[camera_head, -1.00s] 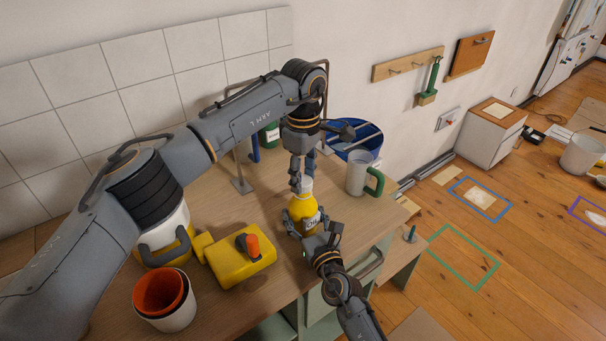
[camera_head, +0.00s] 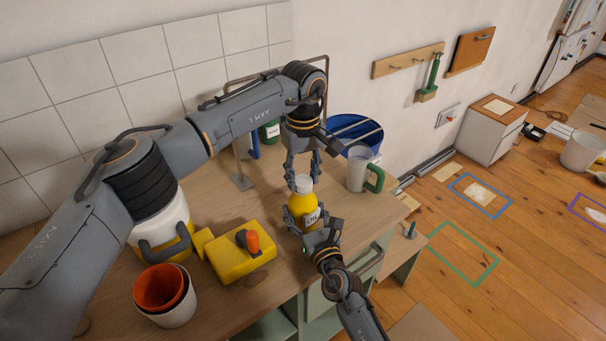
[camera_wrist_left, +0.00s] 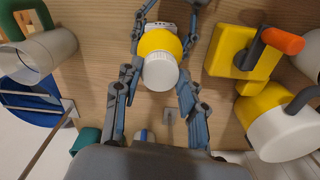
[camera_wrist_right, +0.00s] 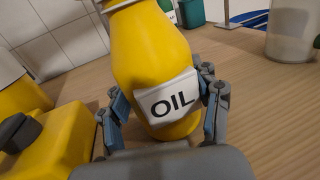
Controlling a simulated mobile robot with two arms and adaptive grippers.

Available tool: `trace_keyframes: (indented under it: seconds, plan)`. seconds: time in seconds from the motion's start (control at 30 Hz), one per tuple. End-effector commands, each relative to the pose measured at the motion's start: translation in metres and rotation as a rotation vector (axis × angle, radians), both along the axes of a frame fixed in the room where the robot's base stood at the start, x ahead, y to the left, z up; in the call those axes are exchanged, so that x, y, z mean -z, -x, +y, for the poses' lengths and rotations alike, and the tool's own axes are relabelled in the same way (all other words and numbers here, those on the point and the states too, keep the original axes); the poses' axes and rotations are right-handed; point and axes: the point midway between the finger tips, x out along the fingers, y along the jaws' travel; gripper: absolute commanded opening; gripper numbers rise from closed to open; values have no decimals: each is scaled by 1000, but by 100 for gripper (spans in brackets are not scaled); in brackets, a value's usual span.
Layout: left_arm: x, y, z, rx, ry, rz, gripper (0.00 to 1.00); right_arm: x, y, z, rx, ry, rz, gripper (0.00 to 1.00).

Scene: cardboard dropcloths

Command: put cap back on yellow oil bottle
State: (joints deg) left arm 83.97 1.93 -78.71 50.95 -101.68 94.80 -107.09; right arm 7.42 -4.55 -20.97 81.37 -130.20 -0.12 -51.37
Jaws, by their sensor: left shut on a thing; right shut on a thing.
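The yellow oil bottle (camera_head: 302,202) stands upright on the workbench, its OIL label facing my right wrist camera (camera_wrist_right: 172,103). The white cap (camera_head: 303,183) sits on the bottle's top; it also shows in the left wrist view (camera_wrist_left: 160,72). My left gripper (camera_head: 303,170) is above the bottle from behind. My right gripper (camera_head: 305,222) is shut around the lower body of the bottle from the front. The cap's top is cut off in the right wrist view.
Nested orange and white cups (camera_head: 172,317) stand at the front left. A clear mug (camera_head: 357,168) with a green handle stands right, near a blue bucket (camera_head: 368,128).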

Motion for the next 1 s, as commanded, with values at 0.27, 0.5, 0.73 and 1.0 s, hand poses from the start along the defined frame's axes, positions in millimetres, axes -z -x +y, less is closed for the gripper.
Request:
trace_keyframes:
  seconds: [0.27,0.5,0.73,1.0]
  plan:
    - [-1,0,1,537,-1,-1,31,1,0,0,0,1,2,0]
    - [0,0,0,841,0,-1,31,1,0,0,0,1,2,0]
    - [0,-1,0,885,0,-2,31,1,0,0,0,1,2,0]
    - [0,-1,0,882,0,-2,63,1,0,0,0,1,3,0]
